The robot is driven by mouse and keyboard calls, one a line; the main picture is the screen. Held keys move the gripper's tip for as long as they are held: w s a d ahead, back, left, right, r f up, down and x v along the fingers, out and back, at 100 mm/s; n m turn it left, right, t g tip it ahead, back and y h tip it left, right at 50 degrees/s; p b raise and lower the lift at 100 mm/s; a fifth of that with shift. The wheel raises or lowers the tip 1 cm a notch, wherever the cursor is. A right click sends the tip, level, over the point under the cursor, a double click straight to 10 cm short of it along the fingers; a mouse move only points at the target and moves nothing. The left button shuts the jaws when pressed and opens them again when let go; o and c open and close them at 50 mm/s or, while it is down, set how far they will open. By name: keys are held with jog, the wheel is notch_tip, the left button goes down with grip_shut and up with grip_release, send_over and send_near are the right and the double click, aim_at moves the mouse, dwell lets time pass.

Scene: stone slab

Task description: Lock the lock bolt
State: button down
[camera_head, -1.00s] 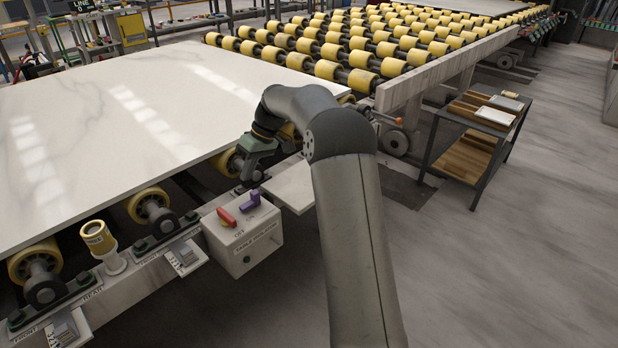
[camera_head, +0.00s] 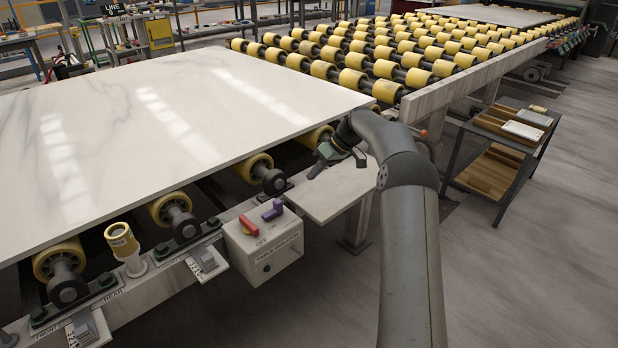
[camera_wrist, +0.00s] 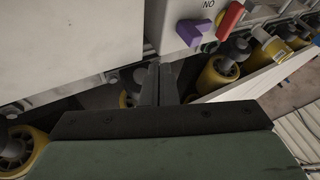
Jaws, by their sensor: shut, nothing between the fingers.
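No part in view is clearly marked as the lock bolt. A rod with an orange knob (camera_head: 421,133) sticks out near the end of the roller conveyor, right behind my arm. A white control box (camera_head: 262,256) carries a red lever (camera_head: 249,225) and a purple lever (camera_head: 273,209). The purple lever (camera_wrist: 203,31) and red lever (camera_wrist: 230,20) also show in the wrist view. My gripper (camera_head: 313,176) is beside the slab's near edge, above a pale plate (camera_head: 338,190) and right of the box. Its fingers (camera_wrist: 159,82) are together and empty.
A marble slab (camera_head: 200,110) rests on yellow rollers (camera_head: 172,208). Silver latch-like parts (camera_head: 206,262) sit on the front rail, with a yellow-capped post (camera_head: 122,240) beside them. A cart (camera_head: 505,140) stands right. The floor at lower right is clear.

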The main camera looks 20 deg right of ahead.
aim_at(272, 210)
jog(key=x, duration=0.7)
jog(key=shift+a+f, duration=0.2)
jog(key=shift+f, duration=0.05)
jog(key=a, duration=0.1)
jog(key=s+a, duration=0.1)
jog(key=a, duration=0.1)
jog(key=shift+s+a, duration=0.35)
jog(key=shift+a, duration=0.05)
